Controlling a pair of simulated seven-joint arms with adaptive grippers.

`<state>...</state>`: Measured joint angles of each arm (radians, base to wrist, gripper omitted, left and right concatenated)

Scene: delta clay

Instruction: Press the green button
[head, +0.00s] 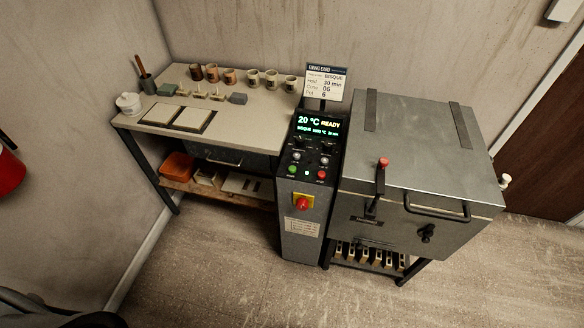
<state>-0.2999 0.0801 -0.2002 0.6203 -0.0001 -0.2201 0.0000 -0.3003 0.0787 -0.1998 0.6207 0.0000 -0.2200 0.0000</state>
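The green button (292,169) is a small round button low on the left of the black control panel (296,158). The panel tops a grey control cabinet (299,240) beside the kiln. A red button (321,174) sits to its right, with a small pale lit spot (307,172) between them. The display (319,126) above reads 20 °C READY. Nothing covers the green button. Neither of my grippers can be made out in the head view.
A large red emergency stop (303,203) sits below the panel. The grey kiln (412,150), with a red-knobbed lever (382,163), stands to the right. A workbench (252,118) with cups and tiles stands to the left. The floor in front (230,280) is clear.

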